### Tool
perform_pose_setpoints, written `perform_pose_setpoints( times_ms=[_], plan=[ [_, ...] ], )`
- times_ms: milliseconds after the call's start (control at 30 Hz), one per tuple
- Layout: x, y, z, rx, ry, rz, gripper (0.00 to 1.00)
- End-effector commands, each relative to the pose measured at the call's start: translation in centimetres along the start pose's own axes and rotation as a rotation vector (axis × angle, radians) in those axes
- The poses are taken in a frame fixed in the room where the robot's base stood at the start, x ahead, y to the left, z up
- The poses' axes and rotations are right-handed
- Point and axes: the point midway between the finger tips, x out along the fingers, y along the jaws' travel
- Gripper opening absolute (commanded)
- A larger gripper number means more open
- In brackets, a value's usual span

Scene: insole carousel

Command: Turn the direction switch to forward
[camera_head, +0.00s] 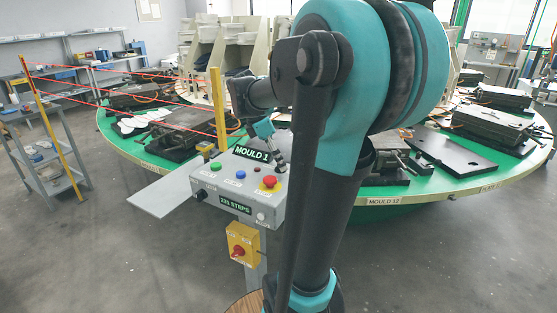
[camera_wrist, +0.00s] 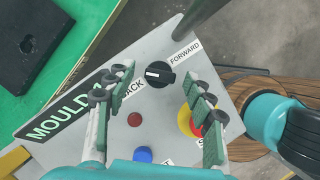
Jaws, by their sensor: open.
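The direction switch (camera_wrist: 160,76) is a round black knob on the grey panel in the wrist view. Its white mark lies on its left part, on the side of the BACK label (camera_wrist: 133,88), not the FORWARD label (camera_wrist: 185,53). My gripper (camera_wrist: 161,82) is open, one finger left and one right of the knob in the picture. No contact shows, and the height above the panel is hard to tell. In the head view my gripper (camera_head: 281,160) is over the back right of the control box (camera_head: 238,193); I cannot make out the switch there.
A red stop button with yellow ring (camera_wrist: 190,121) lies beside the right finger. A dark red lamp (camera_wrist: 134,119) and a blue button (camera_wrist: 143,154) are near. A yellow box with red switch (camera_head: 242,245) hangs below. The green carousel (camera_head: 340,200) stands behind.

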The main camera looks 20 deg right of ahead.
Motion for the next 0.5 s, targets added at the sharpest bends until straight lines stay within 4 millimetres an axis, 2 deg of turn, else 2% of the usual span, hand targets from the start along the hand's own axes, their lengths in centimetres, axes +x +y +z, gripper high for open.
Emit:
perform_pose_setpoints(
  times_ms=[367,500],
  plan=[
    [0.56,-0.03,0.00,0.000,0.000,0.000,0.53],
    [0.54,-0.03,0.00,0.000,0.000,0.000,0.36]
  ],
)
